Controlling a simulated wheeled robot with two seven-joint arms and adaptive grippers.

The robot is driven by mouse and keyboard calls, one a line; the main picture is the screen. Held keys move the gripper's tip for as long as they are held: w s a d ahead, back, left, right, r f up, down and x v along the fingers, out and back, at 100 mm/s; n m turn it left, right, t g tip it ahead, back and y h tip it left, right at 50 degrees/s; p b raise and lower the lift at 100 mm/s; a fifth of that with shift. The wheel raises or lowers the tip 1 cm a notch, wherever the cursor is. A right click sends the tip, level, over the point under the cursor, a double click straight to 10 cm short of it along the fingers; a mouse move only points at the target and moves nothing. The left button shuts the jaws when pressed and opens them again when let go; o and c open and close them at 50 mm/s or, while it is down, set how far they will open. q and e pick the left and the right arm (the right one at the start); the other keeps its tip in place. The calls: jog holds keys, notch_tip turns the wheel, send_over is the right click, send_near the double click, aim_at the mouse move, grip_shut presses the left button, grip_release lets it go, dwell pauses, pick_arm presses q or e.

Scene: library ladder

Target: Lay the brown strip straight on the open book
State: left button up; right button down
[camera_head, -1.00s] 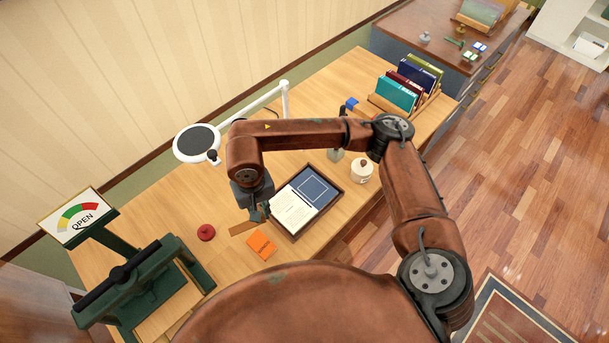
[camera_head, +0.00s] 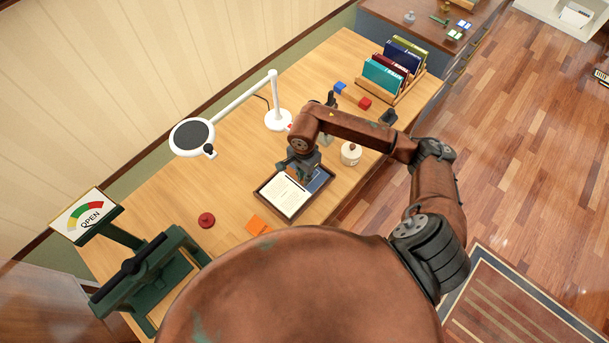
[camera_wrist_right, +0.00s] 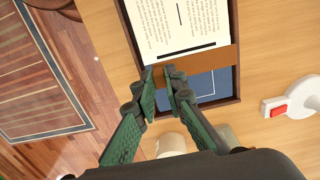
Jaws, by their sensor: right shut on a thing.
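The open book, with a white text page (camera_head: 285,196) and a blue page (camera_head: 321,181), lies in a dark wooden tray (camera_head: 292,218). My right gripper (camera_head: 301,178) is over the book, near where the pages meet. In the right wrist view its fingers (camera_wrist_right: 160,84) are shut on the brown strip (camera_wrist_right: 208,63), which spans the book between white page (camera_wrist_right: 182,22) and blue page (camera_wrist_right: 212,84). The strip looks roughly parallel to the black bar on the white page; whether it touches the book I cannot tell. In the head view the gripper hides most of the strip. My left gripper is not in view.
A white lidded jar (camera_head: 350,155) stands close right of the tray. A white magnifier lamp (camera_head: 192,137) stands behind. A red round object (camera_head: 206,220) and an orange piece (camera_head: 258,226) lie left of the tray. A green press (camera_head: 150,270) stands far left.

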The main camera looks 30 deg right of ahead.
jog(key=shift+d+f, duration=0.1)
jog(key=shift+f, duration=0.5)
jog(key=shift+f+b, duration=0.45)
jog(key=shift+f, duration=0.75)
notch_tip(320, 180, down, 2)
jog(key=shift+f+b, duration=0.1)
jog(key=shift+b, duration=1.1)
jog(key=shift+f+b, duration=0.5)
jog(key=shift+b, duration=0.05)
pick_arm(q)
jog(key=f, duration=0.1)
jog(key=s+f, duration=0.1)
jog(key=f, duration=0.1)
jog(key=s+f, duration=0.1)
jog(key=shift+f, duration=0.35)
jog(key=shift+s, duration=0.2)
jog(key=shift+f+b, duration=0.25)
jog(key=shift+b, duration=0.05)
